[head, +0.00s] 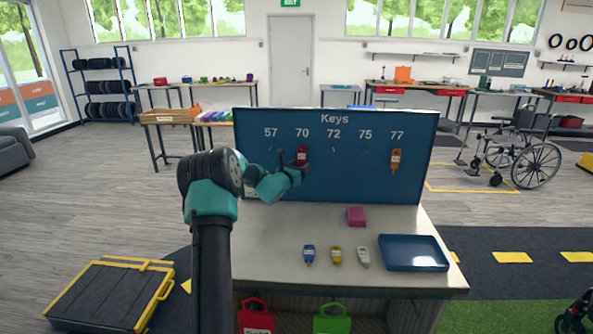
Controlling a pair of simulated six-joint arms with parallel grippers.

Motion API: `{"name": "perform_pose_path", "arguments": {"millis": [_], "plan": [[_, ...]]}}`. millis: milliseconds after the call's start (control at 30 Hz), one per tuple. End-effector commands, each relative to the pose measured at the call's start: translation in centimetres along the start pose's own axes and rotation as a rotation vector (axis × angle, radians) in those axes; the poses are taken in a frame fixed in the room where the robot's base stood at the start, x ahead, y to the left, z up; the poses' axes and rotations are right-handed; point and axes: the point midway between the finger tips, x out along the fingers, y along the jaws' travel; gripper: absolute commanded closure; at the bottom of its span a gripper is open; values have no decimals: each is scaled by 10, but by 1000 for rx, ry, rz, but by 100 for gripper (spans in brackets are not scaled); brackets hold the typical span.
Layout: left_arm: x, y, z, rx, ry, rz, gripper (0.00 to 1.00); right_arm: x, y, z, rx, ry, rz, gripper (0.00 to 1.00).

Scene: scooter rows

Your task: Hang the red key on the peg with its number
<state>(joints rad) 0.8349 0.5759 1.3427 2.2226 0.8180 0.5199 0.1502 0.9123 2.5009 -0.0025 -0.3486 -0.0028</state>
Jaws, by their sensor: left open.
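A dark blue board (345,185) titled "Keys" stands on the table, with the numbers 57, 70, 72, 75 and 77 in a row. The red key (302,155) is upright below the number 70, at the board's face; its own number is too small to read, and its peg is hidden. My left gripper (294,168) is open right at the red key, its fingers just below and to the left of it. An orange key (396,160) hangs below 77. Small pegs show faintly below 72 and 75. My right gripper is not in view.
On the table (270,240) lie a blue key (309,254), a yellow key (336,254) and a white key (363,257).

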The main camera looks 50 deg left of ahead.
Motion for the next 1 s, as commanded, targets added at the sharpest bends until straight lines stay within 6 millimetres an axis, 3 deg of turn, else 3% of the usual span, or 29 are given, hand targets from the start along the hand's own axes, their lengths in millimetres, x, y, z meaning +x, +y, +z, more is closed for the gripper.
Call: {"name": "perform_pose_path", "arguments": {"millis": [167, 367, 1000], "plan": [[-7, 0, 0, 0, 0, 0, 42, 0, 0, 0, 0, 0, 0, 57], [-31, 1, 0, 0, 1, 1, 42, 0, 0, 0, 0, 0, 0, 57], [-150, 1, 0, 0, 1, 3, 42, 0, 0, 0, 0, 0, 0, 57]]}}
